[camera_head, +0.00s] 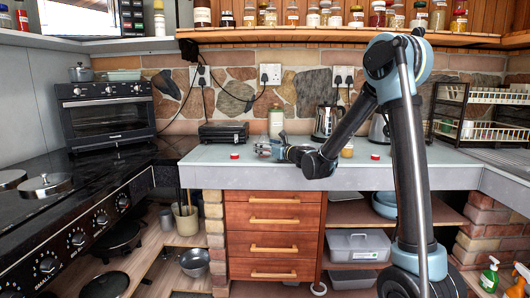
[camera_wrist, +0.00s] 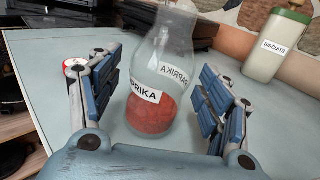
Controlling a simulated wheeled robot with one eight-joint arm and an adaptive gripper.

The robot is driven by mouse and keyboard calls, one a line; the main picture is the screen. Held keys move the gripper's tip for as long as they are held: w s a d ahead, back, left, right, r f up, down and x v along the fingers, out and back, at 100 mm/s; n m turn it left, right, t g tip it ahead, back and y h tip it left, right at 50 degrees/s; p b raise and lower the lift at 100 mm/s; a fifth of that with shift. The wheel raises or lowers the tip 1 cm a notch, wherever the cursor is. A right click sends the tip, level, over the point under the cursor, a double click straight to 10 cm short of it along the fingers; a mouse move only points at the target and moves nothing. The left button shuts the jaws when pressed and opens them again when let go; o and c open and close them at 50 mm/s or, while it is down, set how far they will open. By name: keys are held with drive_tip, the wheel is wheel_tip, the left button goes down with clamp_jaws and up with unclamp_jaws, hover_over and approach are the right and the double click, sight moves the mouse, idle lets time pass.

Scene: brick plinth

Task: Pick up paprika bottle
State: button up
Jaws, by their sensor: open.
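The paprika bottle (camera_wrist: 152,112) is a clear glass bottle with red powder in its lower part and a white label. It stands on the pale countertop, close in front of my wrist. My gripper (camera_wrist: 158,72) is open, with one blue finger on each side of the bottle. A gap shows between the bottle and the right finger; the left finger is also apart from it. The bottle's top is cut off by the frame edge. In the head view my gripper (camera_head: 272,149) is low over the counter, and I cannot make out the bottle there.
A biscuits container (camera_wrist: 272,42) stands behind, to the right. A red-topped jar (camera_wrist: 76,68) is beside the left finger; a red-lidded jar (camera_head: 235,155) shows on the counter (camera_head: 215,172). A toaster (camera_head: 223,132) and kettle (camera_head: 325,122) stand along the back wall.

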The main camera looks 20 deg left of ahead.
drive_tip(key=c, duration=1.2)
drive_tip(key=shift+r, duration=0.1)
